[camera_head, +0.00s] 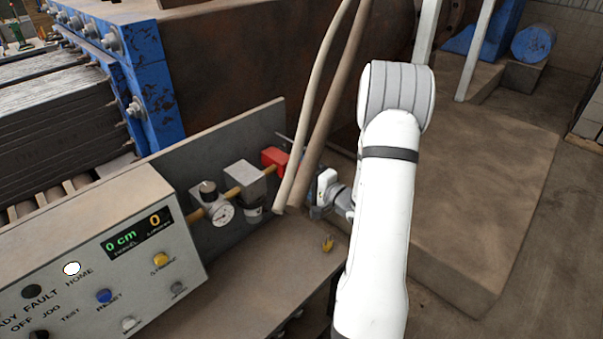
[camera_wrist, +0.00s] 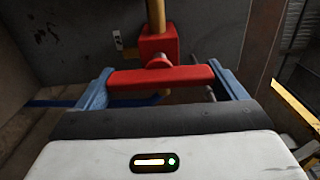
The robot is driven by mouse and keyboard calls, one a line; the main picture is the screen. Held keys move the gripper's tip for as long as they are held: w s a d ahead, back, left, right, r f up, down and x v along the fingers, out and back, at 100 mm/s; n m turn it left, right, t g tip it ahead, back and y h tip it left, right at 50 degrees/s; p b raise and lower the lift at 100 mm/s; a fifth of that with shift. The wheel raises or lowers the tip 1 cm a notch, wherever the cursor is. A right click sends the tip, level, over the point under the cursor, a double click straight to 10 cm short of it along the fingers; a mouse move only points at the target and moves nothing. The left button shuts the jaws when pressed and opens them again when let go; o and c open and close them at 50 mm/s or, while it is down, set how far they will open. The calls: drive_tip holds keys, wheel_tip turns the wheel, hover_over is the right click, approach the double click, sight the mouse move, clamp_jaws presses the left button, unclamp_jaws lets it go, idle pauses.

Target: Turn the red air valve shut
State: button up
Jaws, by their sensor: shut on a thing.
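The red air valve (camera_head: 274,158) sits on the brass pipe line at the right end of the grey panel in the head view. In the wrist view its red body (camera_wrist: 158,43) is on the brass pipe, and its red handle bar (camera_wrist: 170,77) lies crosswise to the pipe. My gripper (camera_wrist: 162,82) is shut on the handle, with one blue finger at each end of the bar. In the head view my gripper is partly hidden behind the hoses, so its contact with the valve does not show there.
Two hoses (camera_head: 324,110) hang just in front of my gripper. A pressure gauge (camera_head: 221,212) and regulator stand left of the valve. The control box (camera_head: 95,255) is at lower left, its display reading 0 cm.

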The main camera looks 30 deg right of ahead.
idle(0.4)
drive_tip(key=o, duration=0.7)
drive_tip(key=b+v, duration=0.2)
drive_tip(key=v, duration=0.6)
